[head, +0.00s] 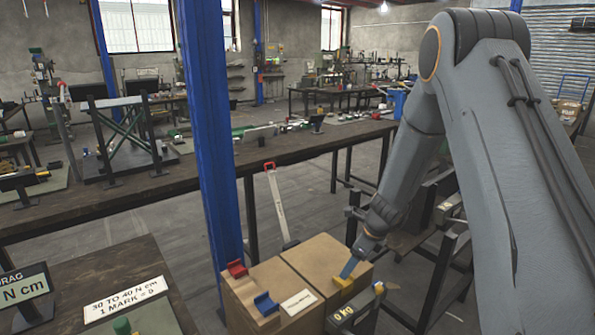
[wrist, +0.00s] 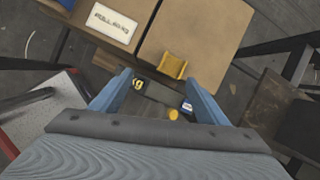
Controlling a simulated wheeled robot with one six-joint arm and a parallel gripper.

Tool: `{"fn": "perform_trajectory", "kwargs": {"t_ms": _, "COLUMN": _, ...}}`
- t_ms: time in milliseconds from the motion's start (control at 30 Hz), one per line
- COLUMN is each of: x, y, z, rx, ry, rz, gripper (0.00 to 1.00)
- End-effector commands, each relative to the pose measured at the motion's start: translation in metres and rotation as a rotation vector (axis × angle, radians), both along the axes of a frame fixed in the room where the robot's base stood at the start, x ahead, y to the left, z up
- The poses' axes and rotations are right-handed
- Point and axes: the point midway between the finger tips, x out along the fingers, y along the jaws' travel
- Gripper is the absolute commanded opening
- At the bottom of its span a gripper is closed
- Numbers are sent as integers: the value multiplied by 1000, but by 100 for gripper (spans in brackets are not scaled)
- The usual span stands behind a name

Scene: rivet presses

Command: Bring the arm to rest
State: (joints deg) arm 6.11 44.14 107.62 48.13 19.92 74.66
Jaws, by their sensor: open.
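My arm (head: 430,90) comes down from the upper right in the head view, bent at a high elbow, with its end low over a cardboard-coloured block (head: 318,256). My gripper (head: 347,273) has blue fingers and is close to a small yellow cradle (head: 343,283) on the block. In the wrist view, the fingers of my gripper (wrist: 158,76) are spread, with nothing held between them. The yellow cradle (wrist: 172,66) shows just beyond the fingertips, empty. I cannot tell whether a finger touches it.
A dark scale (head: 352,314) reading "0 kg" stands in front of the block. A red cradle (head: 237,268), a blue cradle (head: 265,304) and a label card (head: 298,303) are to the left. A blue post (head: 207,130) rises behind them. Workbenches (head: 150,190) stand further back.

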Motion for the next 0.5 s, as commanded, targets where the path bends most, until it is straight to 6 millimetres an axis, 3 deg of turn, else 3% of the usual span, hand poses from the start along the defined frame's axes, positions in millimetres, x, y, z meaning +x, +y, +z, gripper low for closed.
{"fn": "perform_trajectory", "kwargs": {"t_ms": 33, "x": -13, "y": 5, "z": 16, "rx": -31, "ry": -14, "rz": 105, "gripper": 68}}
{"fn": "perform_trajectory", "kwargs": {"t_ms": 200, "x": -66, "y": 16, "z": 56, "rx": -146, "ry": -51, "rz": 515, "gripper": 68}}
{"fn": "perform_trajectory", "kwargs": {"t_ms": 500, "x": -169, "y": 21, "z": 110, "rx": -321, "ry": -101, "rz": 1237, "gripper": 68}}
